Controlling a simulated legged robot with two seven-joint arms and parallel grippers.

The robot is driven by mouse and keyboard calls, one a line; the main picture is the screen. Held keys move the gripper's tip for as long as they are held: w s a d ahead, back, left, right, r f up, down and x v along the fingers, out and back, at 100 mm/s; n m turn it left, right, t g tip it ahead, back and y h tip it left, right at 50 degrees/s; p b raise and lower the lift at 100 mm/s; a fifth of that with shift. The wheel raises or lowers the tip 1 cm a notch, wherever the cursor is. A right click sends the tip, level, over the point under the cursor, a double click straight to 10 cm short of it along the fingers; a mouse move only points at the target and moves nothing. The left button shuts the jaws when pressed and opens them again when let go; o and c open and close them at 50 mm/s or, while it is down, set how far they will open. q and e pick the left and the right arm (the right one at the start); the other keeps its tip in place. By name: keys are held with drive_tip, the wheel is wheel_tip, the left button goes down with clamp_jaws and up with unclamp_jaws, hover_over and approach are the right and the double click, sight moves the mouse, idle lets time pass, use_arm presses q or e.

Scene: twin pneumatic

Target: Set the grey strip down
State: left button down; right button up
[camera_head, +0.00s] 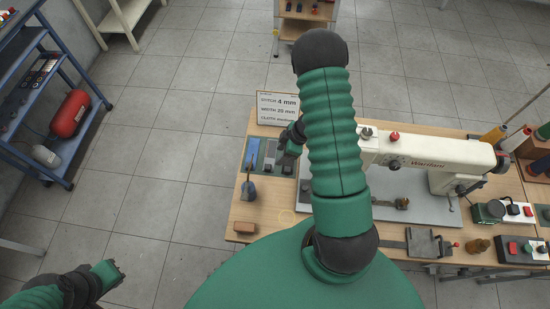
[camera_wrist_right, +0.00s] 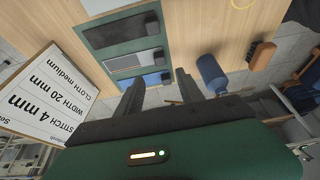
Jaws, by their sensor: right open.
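The grey strip (camera_wrist_right: 122,63) lies in the middle slot of a green tray (camera_wrist_right: 118,48). A blue strip (camera_wrist_right: 150,79) lies in the slot beside it and a dark strip (camera_wrist_right: 108,33) in the other. The tray also shows in the head view (camera_head: 264,171), at the table's left end. My right gripper (camera_head: 292,140) is over the tray, and the wrist view shows its fingers (camera_wrist_right: 158,92) apart and empty, near the blue strip's slot. It partly hides the tray in the head view. My left gripper (camera_head: 113,272) is off the table at the lower left; its jaws are unclear.
A sign card (camera_head: 278,108) stands behind the tray. The white sewing machine (camera_head: 430,150) stands to the right. A blue shelf rack (camera_head: 45,100) is at the far left, over open floor.

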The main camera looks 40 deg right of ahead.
drive_tip(key=w+a+r+m+t+h, duration=0.1)
drive_tip(key=w+a+r+m+h, duration=0.15)
drive_tip(key=r, duration=0.45)
drive_tip(key=w+a+r+m+h, duration=0.2)
drive_tip(key=w+a+r, duration=0.15)
drive_tip(key=r, duration=0.35)
drive_tip(key=s+a+r+m+g+y, duration=0.25)
drive_tip(key=s+a+r, duration=0.25)
drive_tip(key=s+a, duration=0.75)
use_arm(q)
drive_tip(key=shift+s+a+b+x, duration=0.1)
drive_tip(key=shift+s+b+x, duration=0.1)
drive_tip(key=shift+b+x, duration=0.75)
drive_tip(key=shift+s+a+b+x, duration=0.1)
drive_tip(key=shift+s+b+x, duration=0.1)
drive_tip(key=shift+b+x, duration=0.8)
drive_tip(key=shift+s+a+b+x, duration=0.1)
drive_tip(key=shift+s+b+x, duration=0.15)
drive_tip(key=shift+b+x, duration=0.7)
use_arm(e)
wheel_tip(320, 180, down, 6)
drive_tip(key=w+a, duration=0.1)
drive_tip(key=w, duration=0.1)
drive_tip(key=shift+r+m+h, duration=0.15)
drive_tip(key=shift+m+h, duration=0.25)
use_arm(q)
drive_tip(key=shift+d, duration=0.4)
use_arm(e)
drive_tip(key=shift+d+t, duration=0.25)
drive_tip(key=shift+d, duration=0.05)
